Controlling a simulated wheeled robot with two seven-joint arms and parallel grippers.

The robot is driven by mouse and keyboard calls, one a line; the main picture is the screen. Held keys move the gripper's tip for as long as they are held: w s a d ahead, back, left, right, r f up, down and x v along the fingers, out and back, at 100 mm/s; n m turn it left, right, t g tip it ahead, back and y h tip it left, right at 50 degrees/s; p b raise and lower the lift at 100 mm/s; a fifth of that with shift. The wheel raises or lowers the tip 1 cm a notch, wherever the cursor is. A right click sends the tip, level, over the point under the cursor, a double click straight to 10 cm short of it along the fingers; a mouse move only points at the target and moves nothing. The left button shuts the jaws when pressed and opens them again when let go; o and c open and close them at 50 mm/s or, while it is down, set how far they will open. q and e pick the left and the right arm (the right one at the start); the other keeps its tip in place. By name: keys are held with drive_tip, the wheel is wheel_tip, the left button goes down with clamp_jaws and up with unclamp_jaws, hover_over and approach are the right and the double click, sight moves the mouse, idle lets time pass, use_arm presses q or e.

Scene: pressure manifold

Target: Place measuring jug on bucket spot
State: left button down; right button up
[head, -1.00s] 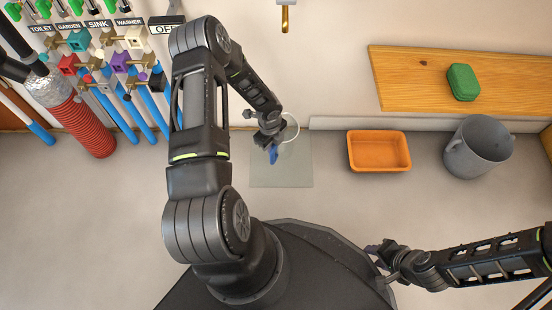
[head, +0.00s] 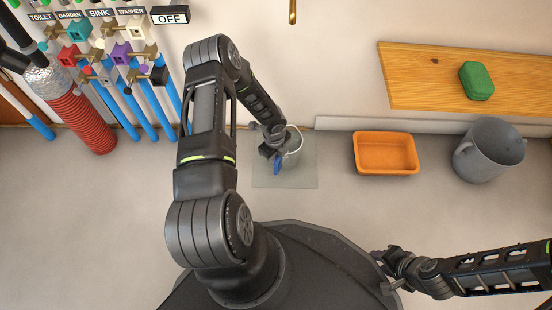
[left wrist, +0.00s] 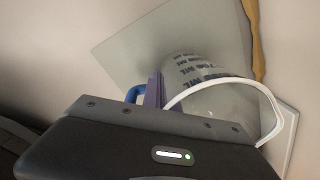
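The measuring jug (head: 292,158) is see-through grey with a white rim and a blue handle. It shows in the left wrist view (left wrist: 205,85) with dark ML markings. My left gripper (head: 273,153) is at its handle; a purple finger (left wrist: 154,92) lies against the blue handle (left wrist: 134,93), and the other finger is hidden. The jug is over the pale square mat (head: 305,178), which looks like the bucket spot; whether it touches the mat I cannot tell. My right gripper (head: 381,261) is at the lower right, away from the jug, its finger gap unclear.
An orange tub (head: 386,170) and a grey bucket (head: 488,165) stand right of the mat. A wooden shelf (head: 430,85) holds a green box (head: 477,81). Coloured valves, blue pipes and a red hose (head: 85,125) are at the left. A brass tap (head: 292,12) is above. Floor between is clear.

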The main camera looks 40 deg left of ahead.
use_arm(q)
drive_tip(key=shift+f, duration=0.15)
drive_tip(key=c, duration=1.6)
unclamp_jaws()
drive_tip(key=shift+c, duration=0.2)
drive_tip(key=shift+r, duration=0.4)
wheel_tip(320, 180, up, 12)
drive_tip(key=p, duration=0.6)
drive_tip(key=shift+s+f, duration=0.15)
drive_tip(key=shift+s, duration=0.15)
